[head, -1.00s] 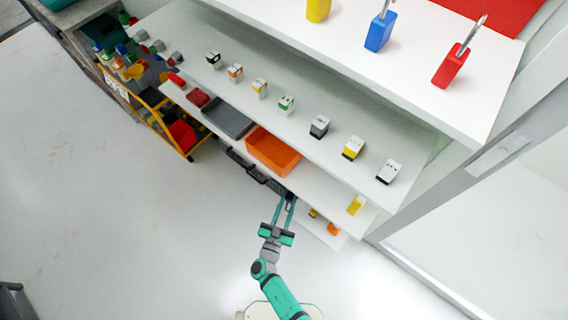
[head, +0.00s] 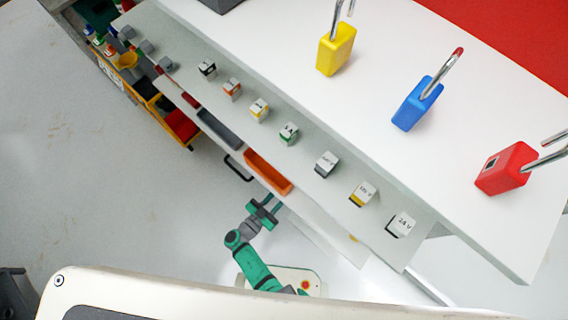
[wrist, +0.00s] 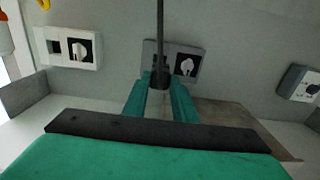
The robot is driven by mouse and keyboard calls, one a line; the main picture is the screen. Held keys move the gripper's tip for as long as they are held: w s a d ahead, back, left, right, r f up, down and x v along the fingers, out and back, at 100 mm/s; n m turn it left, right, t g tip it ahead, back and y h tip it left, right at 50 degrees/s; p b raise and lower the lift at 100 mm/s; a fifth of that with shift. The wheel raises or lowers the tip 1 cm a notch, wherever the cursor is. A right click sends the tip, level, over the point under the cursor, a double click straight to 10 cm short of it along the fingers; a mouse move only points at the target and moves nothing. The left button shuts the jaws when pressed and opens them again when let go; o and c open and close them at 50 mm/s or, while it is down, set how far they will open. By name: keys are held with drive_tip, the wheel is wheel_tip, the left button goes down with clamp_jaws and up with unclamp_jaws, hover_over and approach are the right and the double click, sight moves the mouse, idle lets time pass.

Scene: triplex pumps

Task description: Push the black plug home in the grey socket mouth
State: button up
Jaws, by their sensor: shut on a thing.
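In the wrist view, my gripper (wrist: 160,88) has its two teal fingers closed on the black plug (wrist: 160,72), with a dark cable-like length running up from it to the top edge. The plug is in front of the left part of a grey socket housing (wrist: 171,50) on the wall. The socket mouth is hidden behind the plug and fingers, so I cannot tell how deep the plug sits. The right part of the housing bears a black square with a white knob. In the head view, my gripper (head: 276,202) reaches under the shelves, its tips partly hidden.
In the wrist view, a white socket housing (wrist: 68,47) is at left and another housing (wrist: 299,83) at right. In the head view, an orange tray (head: 268,172), a grey tray (head: 219,129) and a yellow padlock (head: 336,48) are on the shelves.

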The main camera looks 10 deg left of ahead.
drive_tip(key=shift+x, duration=2.85)
drive_tip(key=shift+x, duration=1.45)
drive_tip(key=o, duration=1.1)
drive_tip(key=shift+s, duration=0.15)
drive_tip(key=v, duration=1)
drive_tip(key=shift+s+a, duration=0.2)
